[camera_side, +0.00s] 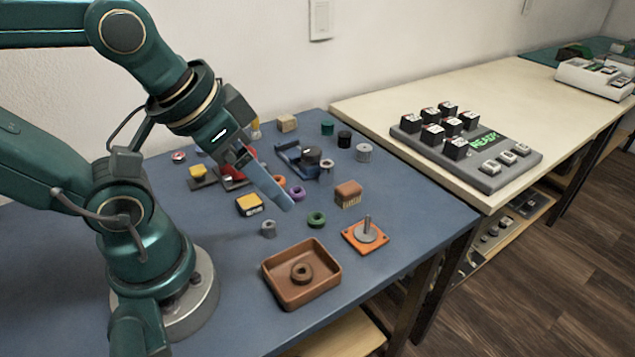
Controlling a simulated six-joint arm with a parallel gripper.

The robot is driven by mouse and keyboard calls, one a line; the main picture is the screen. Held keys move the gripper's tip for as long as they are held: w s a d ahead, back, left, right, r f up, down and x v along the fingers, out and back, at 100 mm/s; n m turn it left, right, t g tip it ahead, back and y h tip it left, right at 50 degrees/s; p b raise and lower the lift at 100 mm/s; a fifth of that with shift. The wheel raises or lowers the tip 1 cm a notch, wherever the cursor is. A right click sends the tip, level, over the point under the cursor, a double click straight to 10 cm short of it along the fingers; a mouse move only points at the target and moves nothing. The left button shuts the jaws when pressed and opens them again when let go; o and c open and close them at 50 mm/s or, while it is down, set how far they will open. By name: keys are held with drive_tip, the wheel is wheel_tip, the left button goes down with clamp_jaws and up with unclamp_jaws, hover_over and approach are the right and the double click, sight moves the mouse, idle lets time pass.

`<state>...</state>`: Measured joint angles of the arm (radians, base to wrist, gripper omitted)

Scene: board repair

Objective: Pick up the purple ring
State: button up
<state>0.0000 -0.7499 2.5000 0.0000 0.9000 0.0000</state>
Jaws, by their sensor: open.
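The purple ring (297,194) lies on the blue mat of the table, just right of my gripper's fingers in the side view. Its left part is partly covered by a finger. My gripper (284,203) is tilted down over the mat, its fingertips close to the purple ring. The gripper is open, with nothing seen between its fingers. The gap between the fingers is hard to see from this side, and I cannot tell the exact height of the tips above the mat.
An orange ring (279,181) lies close behind the purple one, and a green ring (316,219) lies in front.

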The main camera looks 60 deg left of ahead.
drive_tip(key=m+g, duration=0.4)
drive_tip(key=g, duration=0.2)
hover_over(297, 194)
drive_tip(key=f, duration=1)
drive_tip(key=shift+w+a+f, duration=0.1)
drive_tip(key=shift+w+a, duration=0.25)
drive_tip(key=shift+a, duration=0.05)
drive_tip(key=shift+s+a+f, duration=0.1)
drive_tip(key=shift+f, duration=2.5)
